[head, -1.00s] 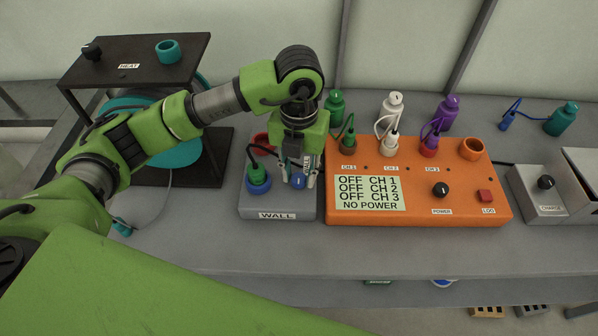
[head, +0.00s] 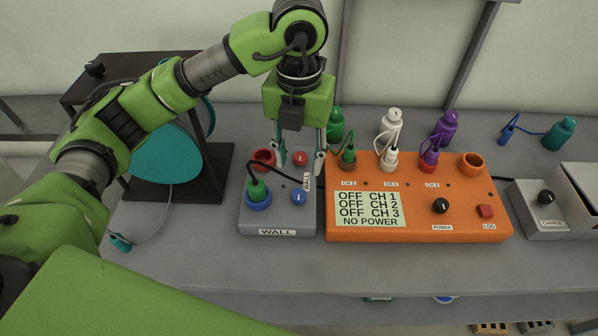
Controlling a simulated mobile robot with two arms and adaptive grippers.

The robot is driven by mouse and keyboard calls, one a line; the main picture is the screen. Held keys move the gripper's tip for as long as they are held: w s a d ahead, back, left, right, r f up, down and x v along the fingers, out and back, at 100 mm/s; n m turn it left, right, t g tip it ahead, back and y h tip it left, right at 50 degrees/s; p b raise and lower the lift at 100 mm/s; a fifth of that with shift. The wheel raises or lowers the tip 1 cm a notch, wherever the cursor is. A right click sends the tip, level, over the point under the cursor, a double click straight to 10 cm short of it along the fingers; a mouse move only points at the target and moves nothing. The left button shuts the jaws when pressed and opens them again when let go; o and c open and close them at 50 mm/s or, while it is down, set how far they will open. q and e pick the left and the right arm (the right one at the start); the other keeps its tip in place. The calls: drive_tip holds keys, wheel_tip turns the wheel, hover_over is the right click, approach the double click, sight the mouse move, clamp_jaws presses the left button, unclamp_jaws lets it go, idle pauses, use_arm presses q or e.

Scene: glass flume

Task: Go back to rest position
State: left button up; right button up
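My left gripper (head: 299,165) is above the back of the grey WALL box (head: 277,222). Its two fingers are spread apart with nothing between them. The WALL box carries a red ring socket (head: 263,157), a red knob (head: 300,159), a blue knob (head: 298,198) and a green plug (head: 257,191) seated in a blue ring. A black cable with a WALL tag (head: 307,181) runs from the green plug and passes beneath the gripper. My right gripper is not in view.
The orange box (head: 470,226) to the right reads NO POWER, with plugs in its sockets and an empty orange socket (head: 472,162). Green, white and purple bottles stand behind it. The black HEAT stand (head: 216,175) with a teal disc (head: 165,155) is at left. The front bench strip (head: 380,265) is clear.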

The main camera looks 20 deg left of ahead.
use_arm(q)
drive_tip(key=shift+r, duration=0.75)
